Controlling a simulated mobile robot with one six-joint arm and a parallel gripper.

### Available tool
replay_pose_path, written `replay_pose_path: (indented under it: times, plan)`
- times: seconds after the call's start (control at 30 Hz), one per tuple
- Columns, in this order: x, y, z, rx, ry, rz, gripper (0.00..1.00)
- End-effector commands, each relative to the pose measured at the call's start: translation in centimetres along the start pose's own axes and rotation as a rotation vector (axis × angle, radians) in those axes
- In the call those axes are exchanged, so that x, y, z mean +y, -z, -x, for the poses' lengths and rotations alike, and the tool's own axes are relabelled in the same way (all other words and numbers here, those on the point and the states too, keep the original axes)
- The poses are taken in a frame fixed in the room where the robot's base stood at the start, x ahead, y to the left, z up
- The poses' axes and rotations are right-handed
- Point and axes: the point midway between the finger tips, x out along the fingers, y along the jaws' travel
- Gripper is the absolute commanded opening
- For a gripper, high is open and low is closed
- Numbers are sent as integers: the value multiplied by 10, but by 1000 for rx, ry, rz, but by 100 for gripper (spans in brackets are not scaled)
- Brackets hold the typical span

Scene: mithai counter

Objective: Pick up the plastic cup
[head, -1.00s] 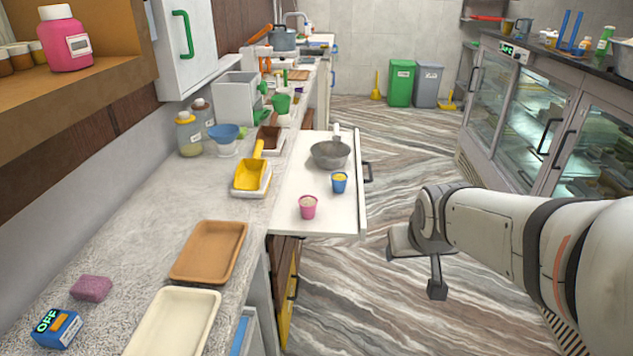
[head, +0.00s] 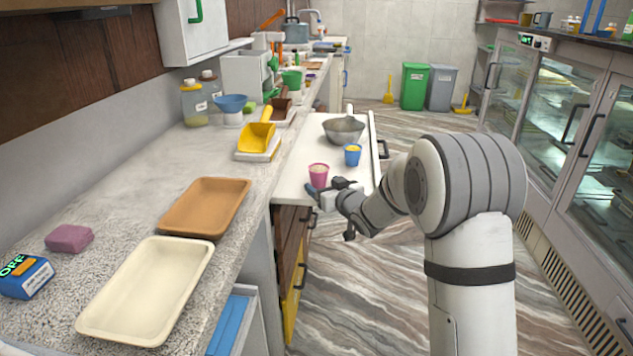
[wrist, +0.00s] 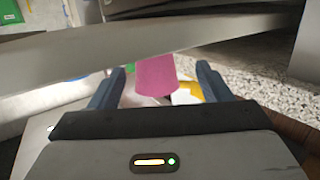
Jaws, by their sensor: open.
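A pink cup (head: 319,175) stands upright near the front end of the pulled-out white drawer (head: 296,186). My gripper (head: 330,190) is at the drawer's near end, close beside the pink cup. In the wrist view the pink cup (wrist: 155,76) shows between the two open fingers of my gripper (wrist: 160,72), with space on both sides. Its far part is cut off by a grey edge across the view. I cannot tell whether the fingers reach around it.
A grey bowl (head: 344,130) sits farther back in the drawer. The counter at left holds a brown tray (head: 205,207), a cream tray (head: 146,290) and a yellow scoop (head: 256,137). Glass-door fridges (head: 548,110) stand at right. The floor between is open.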

Motion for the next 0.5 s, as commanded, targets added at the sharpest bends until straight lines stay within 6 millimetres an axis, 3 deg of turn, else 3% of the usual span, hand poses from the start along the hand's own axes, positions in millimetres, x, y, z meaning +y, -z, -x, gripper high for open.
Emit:
replay_pose_path:
  times: [0.3, 0.5]
  plan:
    - [7, -2, -43, -1, -1, -1, 71]
    - [8, -1, -54, -3, -2, -1, 71]
